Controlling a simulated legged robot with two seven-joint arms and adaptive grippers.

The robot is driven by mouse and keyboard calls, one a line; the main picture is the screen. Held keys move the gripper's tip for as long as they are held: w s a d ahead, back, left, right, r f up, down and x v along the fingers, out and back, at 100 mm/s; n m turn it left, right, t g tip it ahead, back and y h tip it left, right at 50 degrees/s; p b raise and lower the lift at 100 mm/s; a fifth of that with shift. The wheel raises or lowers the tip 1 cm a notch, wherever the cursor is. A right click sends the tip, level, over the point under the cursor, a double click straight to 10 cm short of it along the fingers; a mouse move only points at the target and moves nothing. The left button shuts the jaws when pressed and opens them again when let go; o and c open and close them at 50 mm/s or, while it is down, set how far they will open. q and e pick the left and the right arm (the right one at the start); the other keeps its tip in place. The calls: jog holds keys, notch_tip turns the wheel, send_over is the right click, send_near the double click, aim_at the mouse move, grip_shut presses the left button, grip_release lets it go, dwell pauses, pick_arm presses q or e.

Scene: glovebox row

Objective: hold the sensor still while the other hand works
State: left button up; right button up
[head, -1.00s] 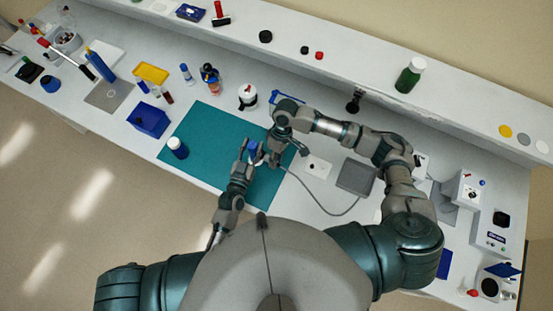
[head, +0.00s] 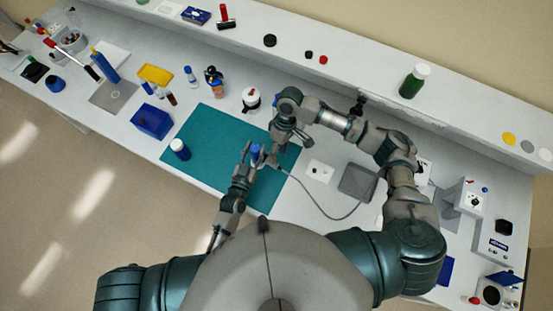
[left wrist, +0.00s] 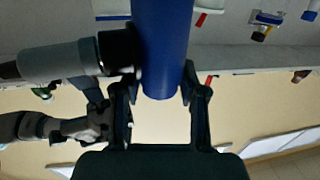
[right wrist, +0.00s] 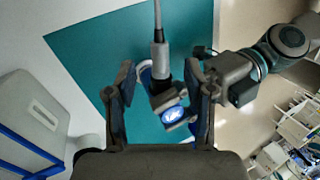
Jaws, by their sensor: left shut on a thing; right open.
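The sensor is a blue cylinder (head: 256,151) above the right part of the teal mat (head: 215,150). My left gripper (head: 251,158) is shut on it; in the left wrist view the blue body (left wrist: 163,45) stands between its fingers (left wrist: 160,100). A grey plug (left wrist: 60,62) with a black collar meets the sensor's side there; whether it is fully seated I cannot tell. In the right wrist view my right gripper (right wrist: 160,70) is open, with its fingers either side of the grey plug (right wrist: 158,60) and its cable, apart from them. The sensor's blue, white-marked part (right wrist: 173,115) shows below the plug.
The grey cable (head: 315,203) loops right to a grey box (head: 358,182). A white plate (head: 320,171) lies between. A white-topped jar (head: 251,98) stands behind the mat.

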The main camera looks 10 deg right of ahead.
pick_arm(q)
jog(key=shift+a, duration=0.15)
pick_arm(e)
jog(key=a+v, duration=0.1)
jog(key=v, duration=0.5)
jog(key=shift+w+d+r, duration=0.2)
jog(key=shift+d+r, duration=0.15)
jog(key=shift+r, duration=0.05)
jog(key=shift+d, duration=0.1)
pick_arm(q)
jog(key=o, duration=1.9)
jog(key=shift+s, duration=0.1)
jog(key=v, duration=1.1)
jog(key=shift+s+a, duration=0.25)
jog(key=shift+s, duration=0.05)
jog(key=shift+s+f, duration=0.1)
pick_arm(e)
jog(key=shift+s+f, duration=0.1)
